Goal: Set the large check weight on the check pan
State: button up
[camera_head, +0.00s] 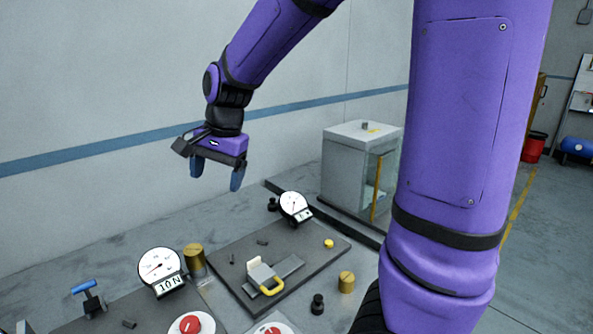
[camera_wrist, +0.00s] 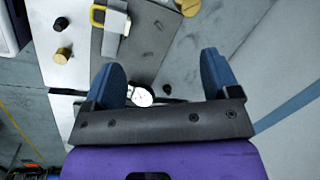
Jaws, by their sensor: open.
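Two brass cylinders look like check weights. The larger one (camera_head: 193,260) stands beside the 10 N dial; its edge also shows at the top of the wrist view (camera_wrist: 188,7). The smaller one (camera_head: 346,282) stands at the right of the clamp plate, and also shows in the wrist view (camera_wrist: 63,54). I cannot tell which surface is the check pan. My gripper (camera_head: 216,175) is open and empty, high above the back of the bench, fingers pointing down. In the wrist view the space between its fingers (camera_wrist: 160,65) is empty.
The 10 N dial (camera_head: 160,268), a blue-handled tool (camera_head: 88,290) and red buttons (camera_head: 190,323) are near the front. A grey cabinet (camera_head: 345,165) stands at the back right.

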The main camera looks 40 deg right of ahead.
jog(key=s+d+r+n+t+h, duration=0.1)
jog(key=s+r+n, duration=0.2)
jog(key=s, duration=0.7)
jog(key=s+d+r+n+t+h, duration=0.1)
jog(key=s+d+r+n+t, duration=0.1)
jog(key=s+n, duration=0.6)
jog(key=s+r, duration=0.1)
jog(key=s, duration=0.2)
jog(key=shift+r, duration=0.4)
